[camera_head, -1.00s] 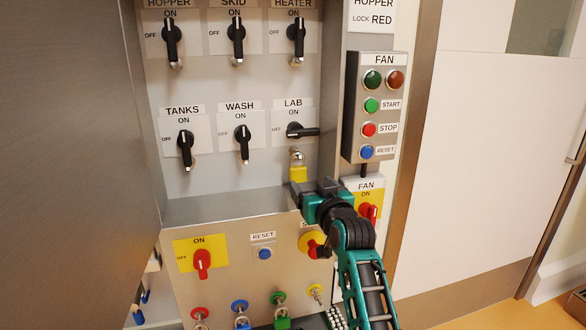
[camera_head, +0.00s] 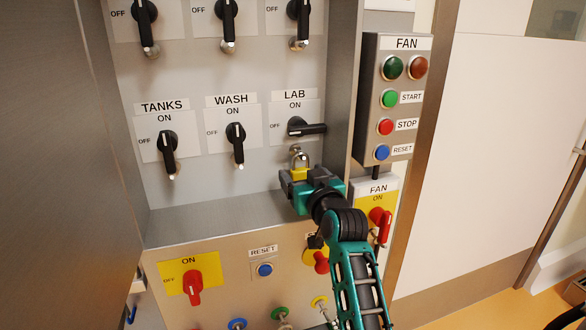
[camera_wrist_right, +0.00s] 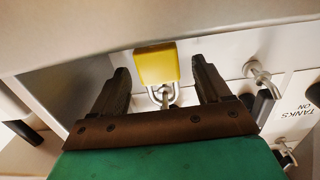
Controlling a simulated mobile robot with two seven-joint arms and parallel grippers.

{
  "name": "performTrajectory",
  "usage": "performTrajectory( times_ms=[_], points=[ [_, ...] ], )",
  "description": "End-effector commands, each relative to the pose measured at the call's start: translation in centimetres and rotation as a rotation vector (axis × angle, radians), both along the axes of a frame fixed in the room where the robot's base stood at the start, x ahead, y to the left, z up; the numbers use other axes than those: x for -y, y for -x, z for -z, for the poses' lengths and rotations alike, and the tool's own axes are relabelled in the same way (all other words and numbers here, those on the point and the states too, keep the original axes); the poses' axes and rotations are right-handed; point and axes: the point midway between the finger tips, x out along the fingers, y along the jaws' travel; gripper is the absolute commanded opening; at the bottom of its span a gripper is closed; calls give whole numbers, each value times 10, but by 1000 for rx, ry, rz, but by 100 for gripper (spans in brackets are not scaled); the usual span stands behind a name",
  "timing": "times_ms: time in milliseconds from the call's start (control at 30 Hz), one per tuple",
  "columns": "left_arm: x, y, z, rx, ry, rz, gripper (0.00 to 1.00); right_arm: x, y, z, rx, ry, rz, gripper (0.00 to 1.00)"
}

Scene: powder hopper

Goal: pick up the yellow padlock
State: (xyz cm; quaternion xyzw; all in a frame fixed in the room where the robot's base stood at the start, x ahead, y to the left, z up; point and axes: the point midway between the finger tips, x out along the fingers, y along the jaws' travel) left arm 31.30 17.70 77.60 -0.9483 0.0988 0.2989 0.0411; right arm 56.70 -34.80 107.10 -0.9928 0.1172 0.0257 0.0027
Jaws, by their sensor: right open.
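The yellow padlock (camera_head: 299,172) hangs by its silver shackle from the hasp under the LAB switch (camera_head: 305,127). Its lower body is partly hidden by my right gripper (camera_head: 290,183) in the head view. In the right wrist view the padlock (camera_wrist_right: 157,64) shows between the two dark fingers of my right gripper (camera_wrist_right: 160,82), with gaps on both sides. The fingers are open and apart from it. My left gripper is not in view.
The TANKS switch (camera_head: 167,147) and WASH switch (camera_head: 236,142) are to the left. A metal ledge (camera_head: 210,222) runs below. The FAN button box (camera_head: 393,95) juts out at the right, above a red FAN switch (camera_head: 380,222).

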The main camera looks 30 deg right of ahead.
Motion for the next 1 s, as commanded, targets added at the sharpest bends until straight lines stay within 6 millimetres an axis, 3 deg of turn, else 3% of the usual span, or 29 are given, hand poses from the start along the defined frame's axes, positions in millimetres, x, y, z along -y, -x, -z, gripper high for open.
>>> performTrajectory(
  times_ms=[333, 900, 1000],
  points=[
    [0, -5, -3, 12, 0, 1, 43, 0, 2, 0, 0, -1, 1, 75],
    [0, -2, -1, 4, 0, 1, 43, 0, 2, 0, 0, 0, 1, 20],
    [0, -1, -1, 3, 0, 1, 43, 0, 2, 0, 1, 0, 1, 14]
  ],
)
